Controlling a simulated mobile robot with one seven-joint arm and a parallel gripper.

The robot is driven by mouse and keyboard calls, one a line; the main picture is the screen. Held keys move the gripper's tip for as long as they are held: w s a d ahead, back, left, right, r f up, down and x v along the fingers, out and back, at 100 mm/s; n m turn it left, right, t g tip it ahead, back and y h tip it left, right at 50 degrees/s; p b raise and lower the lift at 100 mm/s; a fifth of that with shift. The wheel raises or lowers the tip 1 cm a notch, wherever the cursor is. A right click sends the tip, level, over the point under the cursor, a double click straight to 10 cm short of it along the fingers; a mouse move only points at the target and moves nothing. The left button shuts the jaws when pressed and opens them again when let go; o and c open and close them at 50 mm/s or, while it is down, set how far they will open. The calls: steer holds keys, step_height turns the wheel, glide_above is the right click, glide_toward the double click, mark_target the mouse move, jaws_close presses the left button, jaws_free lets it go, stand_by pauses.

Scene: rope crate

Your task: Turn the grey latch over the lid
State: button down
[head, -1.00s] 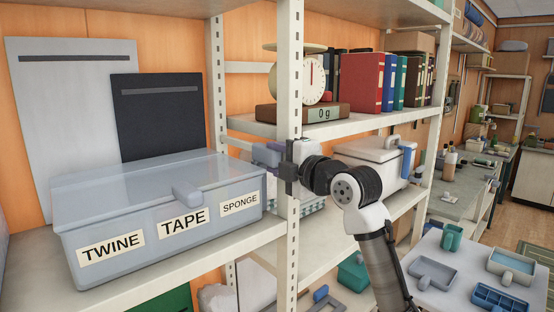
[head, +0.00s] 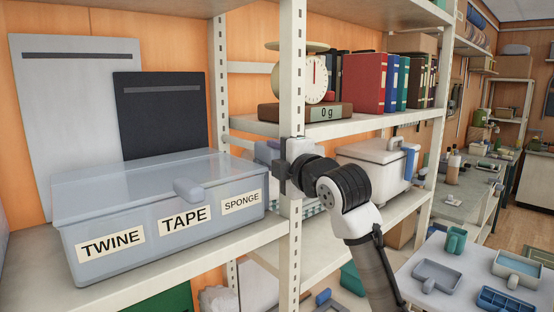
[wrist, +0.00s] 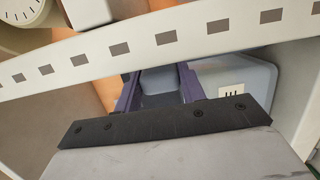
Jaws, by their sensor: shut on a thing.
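A translucent grey-blue crate (head: 150,262) with a lid (head: 140,172) stands on the shelf at left, labelled TWINE, TAPE and SPONGE. A rounded grey latch (head: 188,190) sits slanted at the lid's front edge, above the TAPE label. My gripper (wrist: 160,84) is to the right of the crate, at the slotted shelf post, clearly apart from that latch. In the wrist view its two dark purple fingers are shut on a smooth grey-blue piece (wrist: 160,78). The post hides part of the fingers and the piece, so I cannot tell what the piece belongs to.
The slotted white post (head: 291,80) is right beside my gripper. A scale (head: 314,80) reading 0 g and several binders (head: 372,82) stand on the shelf above. A white box (head: 372,165) is to the right. Two panels (head: 158,115) lean behind the crate.

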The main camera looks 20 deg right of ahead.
steer(key=c, duration=0.8)
jaws_free()
steer(key=shift+a, duration=0.15)
steer(key=shift+c, duration=0.2)
steer(key=shift+y+p, duration=0.3)
